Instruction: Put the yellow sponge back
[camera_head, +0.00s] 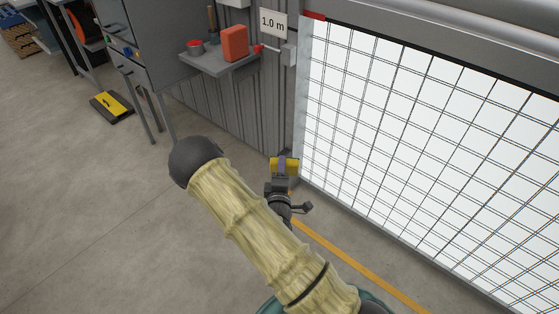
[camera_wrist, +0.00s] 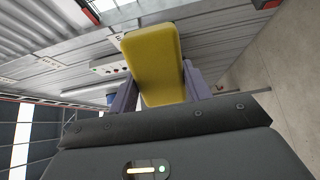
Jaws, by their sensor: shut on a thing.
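The yellow sponge (camera_wrist: 152,62) is a flat block with rounded corners. In the wrist view it sits between the two purple-grey fingers of my gripper (camera_wrist: 155,88), which is shut on it. In the head view the sponge (camera_head: 278,165) shows as a small yellow patch at the end of my gripper (camera_head: 284,170), partly hidden by the fingers. The gripper is in front of the corrugated wall, near the left edge of the gridded panel. Nothing else is seen touching the sponge.
A grey wall shelf (camera_head: 212,64) holds an orange block (camera_head: 235,43), a red cup (camera_head: 194,47) and a dark handled item. A white "1.0 m" sign (camera_head: 272,23) hangs beside it. A gridded panel (camera_head: 420,130) fills the right. A black-and-yellow item (camera_head: 112,106) lies on the floor.

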